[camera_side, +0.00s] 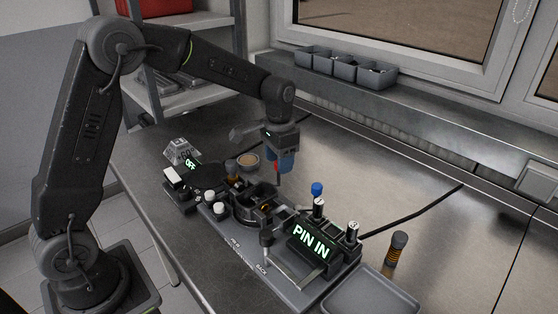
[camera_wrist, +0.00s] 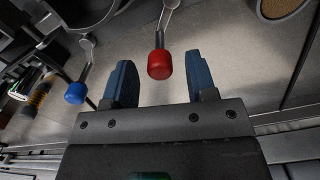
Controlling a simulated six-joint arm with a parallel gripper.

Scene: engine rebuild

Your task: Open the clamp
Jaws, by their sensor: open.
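My gripper (camera_side: 281,170) is open, with its blue fingers pointing down above the fixture in the side view. In the wrist view the fingers of my gripper (camera_wrist: 161,75) stand apart on either side of a red knob (camera_wrist: 160,65) on a metal lever. A gap shows on both sides of the knob, and I cannot tell how deep it sits between the fingers. In the side view the red knob is mostly hidden by the fingers. A dark round holder (camera_side: 257,196), which may be the clamp, stands on the fixture below my gripper.
A blue knob (camera_side: 317,188) on a second lever stands right of my gripper; it also shows in the wrist view (camera_wrist: 75,93). A display (camera_side: 311,241) reads "PIN IN". An orange-and-black handle (camera_side: 396,250) stands at right. A grey tray (camera_side: 372,297) is at the front. The bench behind is mostly clear.

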